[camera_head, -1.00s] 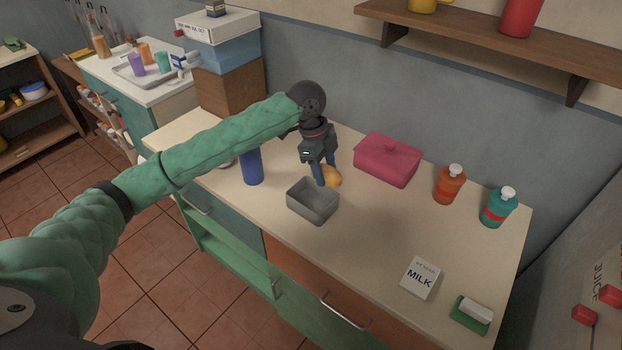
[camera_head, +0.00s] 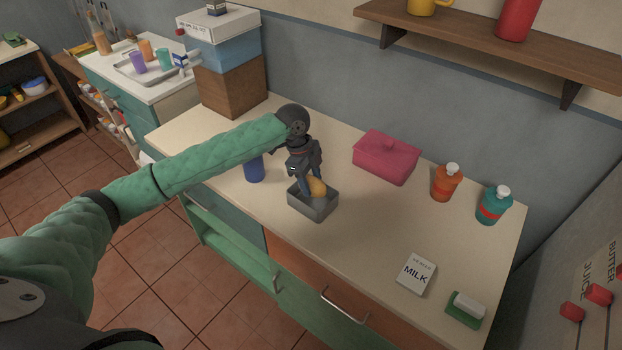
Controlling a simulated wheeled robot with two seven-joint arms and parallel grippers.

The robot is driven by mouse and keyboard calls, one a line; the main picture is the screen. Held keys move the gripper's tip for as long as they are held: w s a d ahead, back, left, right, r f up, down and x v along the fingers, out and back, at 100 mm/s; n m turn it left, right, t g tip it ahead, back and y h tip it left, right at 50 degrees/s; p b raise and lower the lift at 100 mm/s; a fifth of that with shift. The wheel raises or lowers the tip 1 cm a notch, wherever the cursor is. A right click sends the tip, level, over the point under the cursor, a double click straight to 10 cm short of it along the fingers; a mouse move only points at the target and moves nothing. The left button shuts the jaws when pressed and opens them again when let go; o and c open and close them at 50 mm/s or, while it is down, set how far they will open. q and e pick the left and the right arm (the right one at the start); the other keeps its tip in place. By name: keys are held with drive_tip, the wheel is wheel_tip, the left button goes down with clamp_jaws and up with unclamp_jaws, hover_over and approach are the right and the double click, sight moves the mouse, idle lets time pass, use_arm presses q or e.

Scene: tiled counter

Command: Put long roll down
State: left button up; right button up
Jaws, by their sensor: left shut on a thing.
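The long roll (camera_head: 317,187) is a tan-orange bread piece in the head view. My left gripper (camera_head: 312,190) is shut on it and points downward. The roll is at the open top of a grey rectangular tin (camera_head: 313,209) on the counter. Its lower part is hidden by the gripper and the tin's walls, so I cannot tell whether it touches the tin's floor. My right gripper is not in view.
A blue cup (camera_head: 254,169) stands close left of the tin. A pink lidded box (camera_head: 386,158), an orange bottle (camera_head: 446,183) and a teal bottle (camera_head: 494,205) stand along the back. A milk carton (camera_head: 417,275) lies at the right front. The counter's middle right is clear.

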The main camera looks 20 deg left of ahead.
use_arm(q)
drive_tip(key=shift+f, duration=0.5)
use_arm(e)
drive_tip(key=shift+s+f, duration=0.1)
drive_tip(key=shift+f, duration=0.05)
use_arm(q)
drive_tip(key=shift+f, duration=0.1)
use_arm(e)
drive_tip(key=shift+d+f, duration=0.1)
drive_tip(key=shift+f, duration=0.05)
use_arm(q)
drive_tip(key=o, duration=1)
drive_tip(key=shift+c, duration=0.2)
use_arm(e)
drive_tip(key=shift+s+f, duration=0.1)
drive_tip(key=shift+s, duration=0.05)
use_arm(q)
drive_tip(key=shift+r, duration=0.25)
drive_tip(key=b+v, duration=0.4)
drive_tip(key=v, duration=0.8)
drive_tip(key=shift+r, duration=0.45)
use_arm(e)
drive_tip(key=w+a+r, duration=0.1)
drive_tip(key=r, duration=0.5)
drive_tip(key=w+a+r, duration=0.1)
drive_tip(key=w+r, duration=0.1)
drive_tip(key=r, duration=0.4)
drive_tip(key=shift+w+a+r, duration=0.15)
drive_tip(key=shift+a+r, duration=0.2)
